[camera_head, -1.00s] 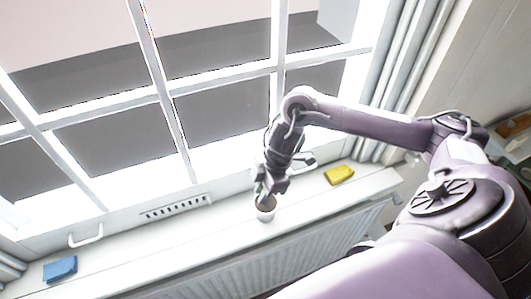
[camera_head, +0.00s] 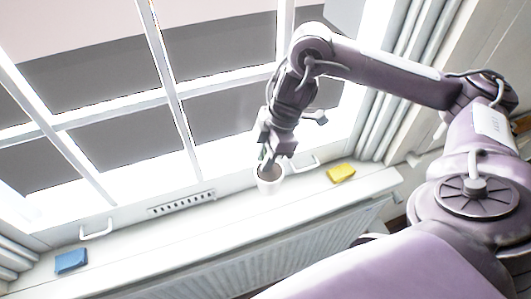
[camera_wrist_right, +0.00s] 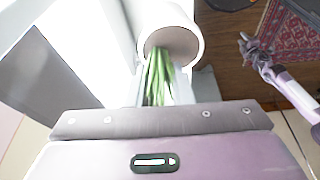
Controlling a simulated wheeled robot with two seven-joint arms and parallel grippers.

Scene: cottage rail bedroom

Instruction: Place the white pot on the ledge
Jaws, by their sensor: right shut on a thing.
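The white pot (camera_head: 269,184) hangs from my right gripper (camera_head: 267,162) over the window ledge (camera_head: 190,243), in front of the window. It looks upright in the head view, and its dark inside shows. In the right wrist view, the pot's rim (camera_wrist_right: 198,45) is at the top centre, with green strips between it and the gripper body. My right gripper is shut on the pot; the exact contact is hard to see. My left gripper (camera_wrist_right: 250,48) shows small at the right of the wrist view, and its jaw state is unclear.
A yellow block (camera_head: 341,173) lies on the ledge right of the pot. A blue block (camera_head: 71,261) lies at its left end. Window handles (camera_head: 97,231) and a vent (camera_head: 182,202) are behind. The ledge between the blue block and the pot is clear.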

